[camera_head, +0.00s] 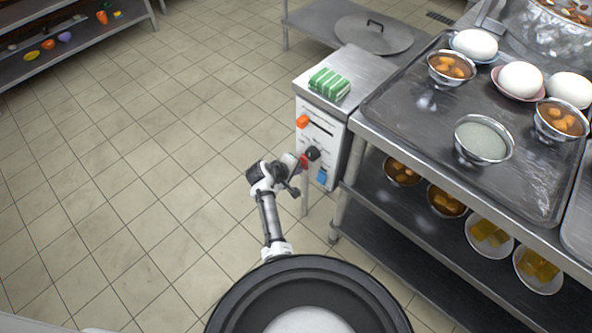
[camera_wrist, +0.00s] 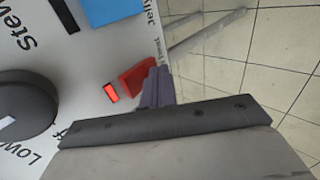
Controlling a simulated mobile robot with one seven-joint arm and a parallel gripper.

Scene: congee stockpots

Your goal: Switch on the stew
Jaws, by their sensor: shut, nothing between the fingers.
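The white control panel (camera_head: 320,134) faces left on the front of a steel unit. In the wrist view the panel bears the word "Stew" beside a large black knob (camera_wrist: 22,105). A red switch (camera_wrist: 138,77) stands out from the panel, with a small bright red rectangle (camera_wrist: 111,92) next to it. My gripper (camera_wrist: 158,86) is shut and empty, its tips right at the red switch; I cannot tell whether they touch. In the head view my gripper (camera_head: 298,168) is at the panel, partly covering the controls near the black knob (camera_head: 313,153).
An orange control (camera_head: 302,121) and a blue control (camera_head: 322,177) are on the same panel. A green-striped cloth (camera_head: 329,84) lies on top. The steel table (camera_head: 352,122) with bowls and eggs stands close on the right. Open tiled floor (camera_head: 150,160) lies to the left.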

